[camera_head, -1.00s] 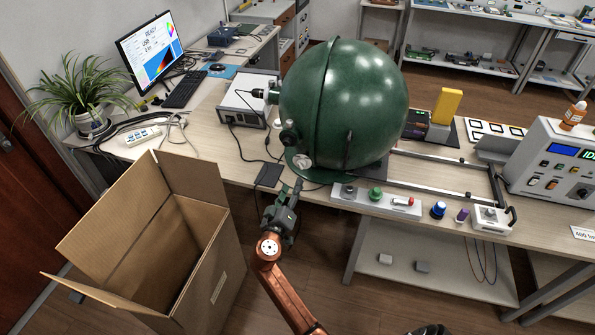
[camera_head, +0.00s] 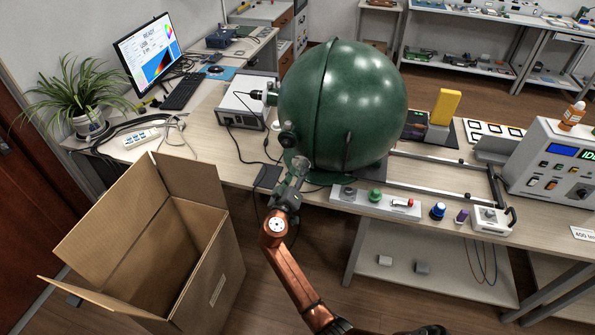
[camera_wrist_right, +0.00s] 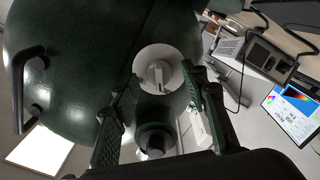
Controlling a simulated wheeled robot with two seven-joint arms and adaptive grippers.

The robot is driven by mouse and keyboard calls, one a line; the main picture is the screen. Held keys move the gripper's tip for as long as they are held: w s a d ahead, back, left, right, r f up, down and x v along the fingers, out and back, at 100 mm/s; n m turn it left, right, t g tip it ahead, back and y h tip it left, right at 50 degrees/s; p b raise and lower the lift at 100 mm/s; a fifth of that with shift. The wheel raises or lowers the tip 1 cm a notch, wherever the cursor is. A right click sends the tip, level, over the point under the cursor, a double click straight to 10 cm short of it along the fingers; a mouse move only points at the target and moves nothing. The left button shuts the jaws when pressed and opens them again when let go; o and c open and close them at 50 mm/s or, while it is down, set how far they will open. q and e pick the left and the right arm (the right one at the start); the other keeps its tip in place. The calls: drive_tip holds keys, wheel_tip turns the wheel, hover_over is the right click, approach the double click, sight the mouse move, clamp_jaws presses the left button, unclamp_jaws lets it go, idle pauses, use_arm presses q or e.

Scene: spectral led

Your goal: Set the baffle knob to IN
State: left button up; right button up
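The baffle knob (camera_wrist_right: 158,75) is a round white dial with a raised grip bar, on the lower front of the dark green sphere (camera_head: 352,100). In the right wrist view its bar stands roughly upright in the picture. No IN marking can be read. My right gripper (camera_head: 299,168) is at the sphere's lower left side, in front of the knob and largely hiding it in the head view. In the wrist view the right gripper (camera_wrist_right: 161,82) is open, with one finger on each side of the knob; contact cannot be made out. My left gripper is not in view.
A black cylindrical fitting (camera_wrist_right: 155,140) is close to the knob, and a black handle (camera_wrist_right: 25,85) curves off the sphere. A button strip (camera_head: 375,200) lies right of my gripper on the bench. An open cardboard box (camera_head: 150,240) stands on the floor at left.

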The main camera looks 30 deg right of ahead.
clamp_jaws()
idle(0.3)
idle(0.3)
